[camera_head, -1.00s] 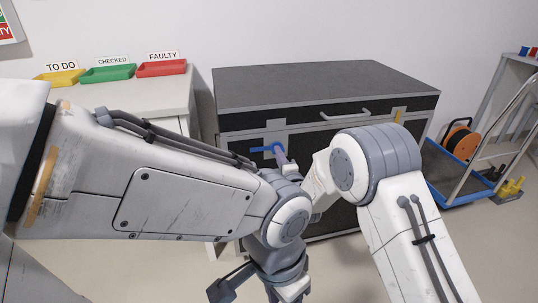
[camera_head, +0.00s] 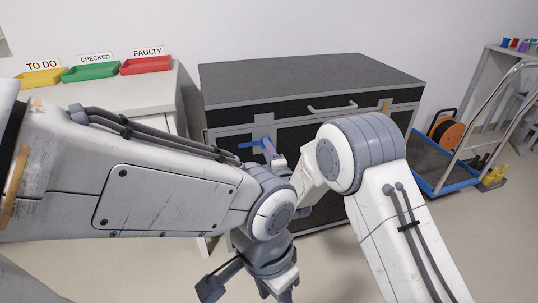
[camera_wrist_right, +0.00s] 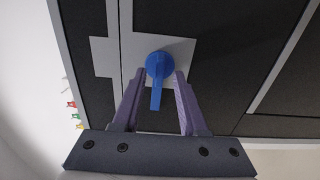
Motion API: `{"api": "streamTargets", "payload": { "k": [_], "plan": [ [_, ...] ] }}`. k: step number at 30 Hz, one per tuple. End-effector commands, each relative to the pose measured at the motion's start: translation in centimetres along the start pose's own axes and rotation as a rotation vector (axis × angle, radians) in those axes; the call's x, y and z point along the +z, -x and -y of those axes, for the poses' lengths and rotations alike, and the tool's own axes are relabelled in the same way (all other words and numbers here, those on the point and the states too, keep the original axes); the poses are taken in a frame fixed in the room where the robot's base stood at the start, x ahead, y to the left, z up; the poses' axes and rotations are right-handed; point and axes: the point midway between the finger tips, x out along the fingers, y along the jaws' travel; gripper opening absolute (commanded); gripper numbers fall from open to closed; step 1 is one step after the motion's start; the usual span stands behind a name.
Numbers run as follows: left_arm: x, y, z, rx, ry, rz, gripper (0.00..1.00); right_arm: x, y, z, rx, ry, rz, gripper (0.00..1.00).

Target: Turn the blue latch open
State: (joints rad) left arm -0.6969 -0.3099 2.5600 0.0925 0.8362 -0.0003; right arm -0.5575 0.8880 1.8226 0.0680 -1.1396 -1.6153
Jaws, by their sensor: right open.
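The blue latch (camera_head: 250,144) is on the front of a black case with grey edges (camera_head: 312,82). Its lever points left in the head view. In the right wrist view the latch (camera_wrist_right: 157,82) shows a round hub on a light plate, with its lever pointing down the picture. My right gripper (camera_wrist_right: 160,74) is open, its purple fingers on either side of the latch with gaps visible. In the head view the right gripper (camera_head: 268,148) is at the latch, partly hidden by my arm. My left gripper (camera_head: 248,289) hangs low at the bottom edge, its jaws unclear.
A white cabinet (camera_head: 150,96) at left bears yellow (camera_head: 42,77), green (camera_head: 91,71) and red (camera_head: 146,65) trays. A blue-edged trolley (camera_head: 447,187) and an orange reel (camera_head: 449,134) stand at right. My arms cover much of the case front.

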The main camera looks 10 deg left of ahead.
Motion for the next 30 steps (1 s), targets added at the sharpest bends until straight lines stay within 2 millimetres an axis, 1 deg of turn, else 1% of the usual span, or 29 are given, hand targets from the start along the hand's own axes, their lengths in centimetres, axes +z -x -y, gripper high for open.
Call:
{"api": "streamTargets", "payload": {
  "k": [5,12,15,18,22,30],
  "plan": [
    [0.0,0.6,0.0,0.0,0.0,0.0,0.5,0.0,1.9,-0.1,-0.003,0.0,0.0,0.42],
    [-0.1,1.6,-0.1,0.0,0.0,0.0,0.5,-0.1,6.6,-0.1,-0.005,0.0,0.0,0.42],
    [-0.1,1.8,-0.1,0.0,0.0,0.0,0.5,-0.1,8.3,-0.1,-0.004,0.0,-0.001,0.42],
    [-0.1,1.9,-0.1,0.0,0.0,0.0,0.5,-0.1,9.5,0.0,-0.003,0.0,-0.001,0.42],
    [-0.1,2.0,-0.1,0.0,0.0,0.0,0.5,-0.1,10.3,0.0,-0.002,0.0,-0.001,0.42],
    [-0.1,2.0,-0.1,0.0,0.0,0.0,0.5,-0.1,10.5,0.0,0.0,0.0,-0.001,0.42]
  ]
}}
